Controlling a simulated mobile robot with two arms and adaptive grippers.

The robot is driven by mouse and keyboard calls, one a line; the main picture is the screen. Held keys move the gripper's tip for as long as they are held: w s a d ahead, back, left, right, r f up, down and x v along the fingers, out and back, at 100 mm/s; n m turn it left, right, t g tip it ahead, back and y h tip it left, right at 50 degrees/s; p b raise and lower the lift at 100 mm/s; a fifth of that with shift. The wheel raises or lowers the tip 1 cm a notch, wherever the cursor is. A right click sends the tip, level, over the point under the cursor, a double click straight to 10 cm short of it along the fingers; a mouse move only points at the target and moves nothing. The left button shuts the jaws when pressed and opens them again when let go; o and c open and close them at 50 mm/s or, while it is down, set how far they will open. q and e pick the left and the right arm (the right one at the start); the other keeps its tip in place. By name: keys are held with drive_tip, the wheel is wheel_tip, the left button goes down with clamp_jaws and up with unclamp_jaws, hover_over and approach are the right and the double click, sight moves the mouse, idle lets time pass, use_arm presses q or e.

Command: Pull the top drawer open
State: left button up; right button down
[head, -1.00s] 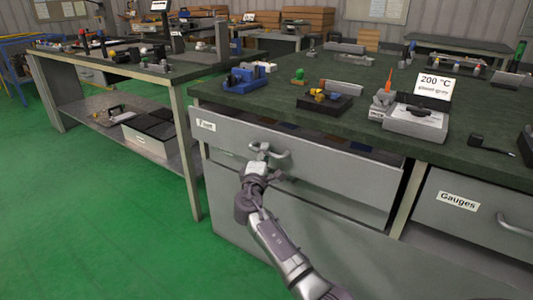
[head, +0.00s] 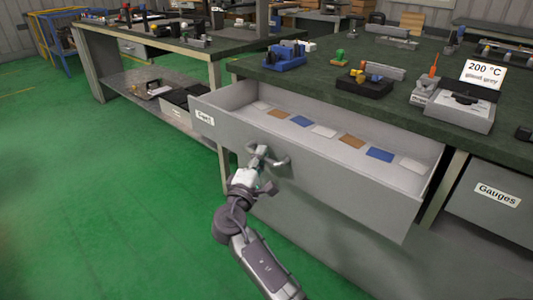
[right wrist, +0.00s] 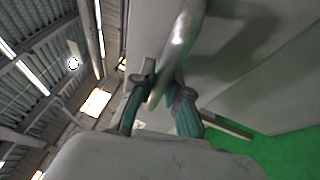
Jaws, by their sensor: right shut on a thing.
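The top drawer (head: 340,192) under the green-topped bench is pulled well out. Its inside shows several flat white, brown and blue pieces in a row. My right gripper (head: 260,158) is at the drawer's front, shut on the metal bar handle (head: 281,160). In the right wrist view the fingers (right wrist: 160,95) close around the handle bar (right wrist: 182,45). My left gripper is in neither view.
The bench top (head: 330,80) carries a blue holder (head: 285,58), a black tray (head: 363,84) and a grey device with a "200 °C" sign (head: 483,74). A closed "Gauges" drawer (head: 495,200) is at right. Green floor (head: 120,210) is clear at left.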

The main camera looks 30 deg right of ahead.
idle(0.3)
drive_tip(key=c, duration=1.1)
unclamp_jaws()
drive_tip(key=shift+c, duration=0.2)
drive_tip(key=shift+a, duration=0.1)
drive_tip(key=v, duration=1.2)
